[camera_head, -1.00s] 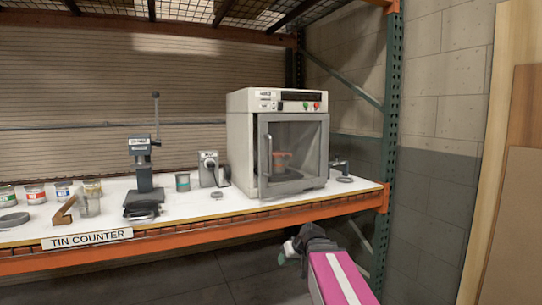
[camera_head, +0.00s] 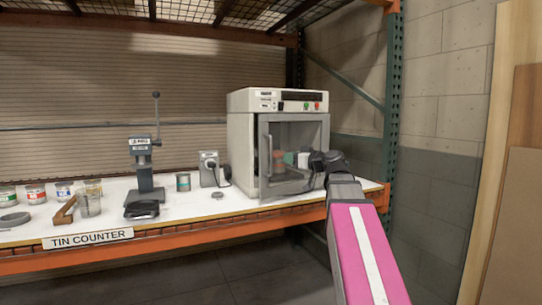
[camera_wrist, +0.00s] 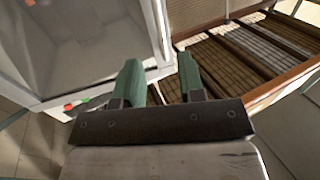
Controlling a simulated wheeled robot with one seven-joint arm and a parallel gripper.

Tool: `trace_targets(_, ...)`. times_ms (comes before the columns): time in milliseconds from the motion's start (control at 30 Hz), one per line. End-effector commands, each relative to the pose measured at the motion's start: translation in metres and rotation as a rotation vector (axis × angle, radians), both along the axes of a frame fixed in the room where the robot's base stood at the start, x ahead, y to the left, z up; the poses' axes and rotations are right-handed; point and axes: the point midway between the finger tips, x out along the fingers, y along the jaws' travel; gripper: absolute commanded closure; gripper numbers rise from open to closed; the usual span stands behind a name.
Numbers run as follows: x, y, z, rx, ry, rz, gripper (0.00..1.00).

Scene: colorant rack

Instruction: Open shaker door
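The shaker (camera_head: 240,130) is a white box-shaped machine at the right end of the counter. Its glass-fronted door (camera_head: 295,119) appears shut, with a vertical grey handle (camera_head: 269,156) on its left side. My gripper (camera_head: 296,158) is in front of the door glass, right of the handle and apart from it. In the wrist view its two green fingers (camera_wrist: 159,78) are spread, with nothing held between them. The shaker body (camera_wrist: 90,45) fills the upper left there, with its red and green buttons near the left finger. The handle is not clearly visible in the wrist view.
A reddish can shows behind the glass, partly hidden by my gripper. A can press (camera_head: 145,178), a small grey device (camera_head: 209,169) and several tins stand left on the counter (camera_head: 215,207). A green rack post (camera_head: 393,100) rises close on the right.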

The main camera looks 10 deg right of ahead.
Motion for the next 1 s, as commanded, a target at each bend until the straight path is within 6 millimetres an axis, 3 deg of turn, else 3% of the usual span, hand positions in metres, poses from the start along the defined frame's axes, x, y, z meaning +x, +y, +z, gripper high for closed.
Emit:
trace_targets(167, 0.011, 0.008, 0.002, 0.000, -0.005, 0.000, 0.64)
trace_targets(633, 0.070, 0.058, 0.002, 0.001, -0.003, 0.000, 0.64)
trace_targets(1000, 0.082, 0.070, 0.001, 0.001, -0.002, 0.000, 0.64)
